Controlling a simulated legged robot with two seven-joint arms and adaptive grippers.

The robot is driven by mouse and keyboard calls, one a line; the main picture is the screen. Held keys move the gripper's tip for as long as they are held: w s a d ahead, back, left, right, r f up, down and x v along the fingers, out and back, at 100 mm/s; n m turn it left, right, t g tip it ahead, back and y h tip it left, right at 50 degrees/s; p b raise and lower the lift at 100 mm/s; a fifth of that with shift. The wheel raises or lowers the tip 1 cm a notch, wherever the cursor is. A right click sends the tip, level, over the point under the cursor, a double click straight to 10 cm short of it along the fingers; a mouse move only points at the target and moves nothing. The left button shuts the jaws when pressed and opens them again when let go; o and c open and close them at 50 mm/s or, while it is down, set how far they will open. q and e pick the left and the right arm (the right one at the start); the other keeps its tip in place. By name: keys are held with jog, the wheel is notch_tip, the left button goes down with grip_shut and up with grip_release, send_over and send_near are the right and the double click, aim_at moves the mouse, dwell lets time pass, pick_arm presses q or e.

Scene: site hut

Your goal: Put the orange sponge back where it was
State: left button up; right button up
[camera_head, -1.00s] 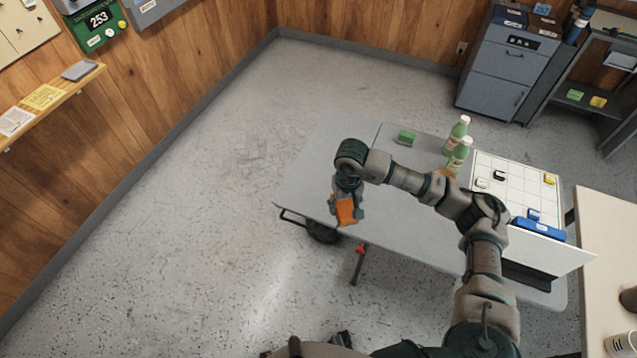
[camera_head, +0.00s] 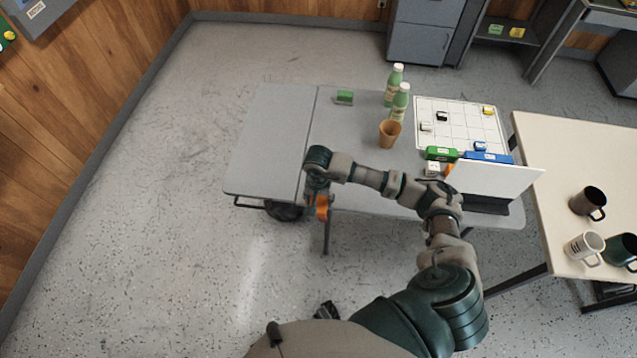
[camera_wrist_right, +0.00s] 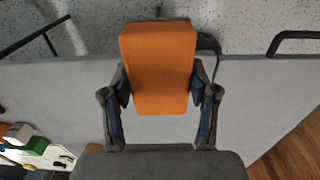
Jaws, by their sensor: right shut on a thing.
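The orange sponge (camera_wrist_right: 160,68) is a block held between the two fingers of my right gripper (camera_wrist_right: 160,100) in the right wrist view. In the head view the sponge (camera_head: 322,207) shows small and partly hidden by my right gripper (camera_head: 318,200), at the front edge of the grey table (camera_head: 262,140). The wrist view shows the table's edge passing behind the sponge, with floor beyond it. My left gripper is not in view.
On the table stand a green sponge (camera_head: 345,97), two green bottles (camera_head: 399,100), a brown cup (camera_head: 389,133), a white gridded board (camera_head: 462,118) and an upright white panel (camera_head: 495,180). The left part of the table is clear. A cream table (camera_head: 560,160) with mugs stands at right.

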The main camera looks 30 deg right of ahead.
jog(key=w+d, duration=0.1)
jog(key=w, duration=0.1)
jog(key=w+d, duration=0.2)
jog(key=w, duration=0.1)
jog(key=w+d+f, duration=0.1)
jog(key=w, duration=0.2)
jog(key=shift+d, duration=0.2)
jog(key=shift+f, duration=1.7)
jog(key=o, duration=1.1)
notch_tip(320, 180, up, 12)
